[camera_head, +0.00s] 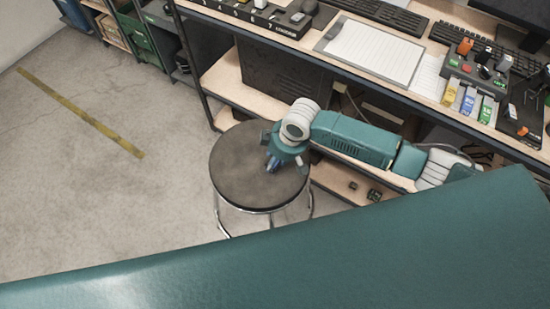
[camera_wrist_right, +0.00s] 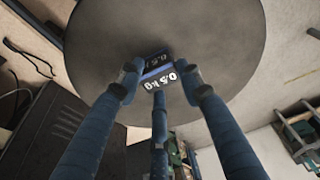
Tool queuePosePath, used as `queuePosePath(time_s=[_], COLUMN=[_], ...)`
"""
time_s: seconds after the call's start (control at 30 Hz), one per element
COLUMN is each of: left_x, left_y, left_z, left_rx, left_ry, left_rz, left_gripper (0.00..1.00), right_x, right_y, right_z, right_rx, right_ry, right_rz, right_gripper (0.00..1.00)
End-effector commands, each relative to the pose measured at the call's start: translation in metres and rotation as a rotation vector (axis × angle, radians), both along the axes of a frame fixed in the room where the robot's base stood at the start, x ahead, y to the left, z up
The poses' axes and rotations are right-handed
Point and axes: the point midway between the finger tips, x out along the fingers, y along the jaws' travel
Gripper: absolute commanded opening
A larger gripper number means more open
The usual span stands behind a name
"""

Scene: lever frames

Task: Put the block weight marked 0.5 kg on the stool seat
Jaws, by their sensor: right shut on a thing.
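The block weight (camera_wrist_right: 157,78), dark blue with white "0.5 kg" lettering, is between the fingers of my right gripper (camera_wrist_right: 160,85) in the right wrist view. The gripper is shut on it. Behind it is the round, dark grey stool seat (camera_wrist_right: 95,45), which also shows in the head view (camera_head: 235,170). In the head view my right gripper (camera_head: 273,163) points down over the right half of the seat, and the weight is mostly hidden by it. I cannot tell whether the weight touches the seat. My left gripper is not in view.
A workbench (camera_head: 330,55) with a clipboard (camera_head: 372,48), keyboards and small coloured boxes stands behind the stool. Its lower shelf (camera_head: 225,85) is close to the seat. The floor (camera_head: 60,180) left of the stool is open, with a yellow stripe (camera_head: 80,112).

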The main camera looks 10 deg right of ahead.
Motion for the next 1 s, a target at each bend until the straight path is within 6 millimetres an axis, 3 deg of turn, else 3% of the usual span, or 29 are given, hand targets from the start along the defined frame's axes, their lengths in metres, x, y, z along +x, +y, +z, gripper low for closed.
queuePosePath(time_s=[0.33,0.37,0.47,0.83,1.0], left_x=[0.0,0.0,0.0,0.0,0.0], left_y=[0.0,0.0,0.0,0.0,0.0], left_z=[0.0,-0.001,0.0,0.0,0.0], left_rx=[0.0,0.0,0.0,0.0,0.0], left_ry=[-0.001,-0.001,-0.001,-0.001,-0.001], left_rz=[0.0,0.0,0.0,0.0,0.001], left_gripper=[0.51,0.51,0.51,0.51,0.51], right_x=[0.001,0.0,0.0,0.0,-0.005], right_y=[0.001,0.0,0.0,-0.001,-0.005], right_z=[-0.002,-0.004,-0.003,0.002,0.027], right_rx=[0.003,0.001,0.0,0.001,0.001], right_ry=[-0.003,0.001,0.0,-0.001,-0.003], right_rz=[0.0,0.0,0.0,0.0,0.001], right_gripper=[0.0,0.38,0.55,0.55,0.55])
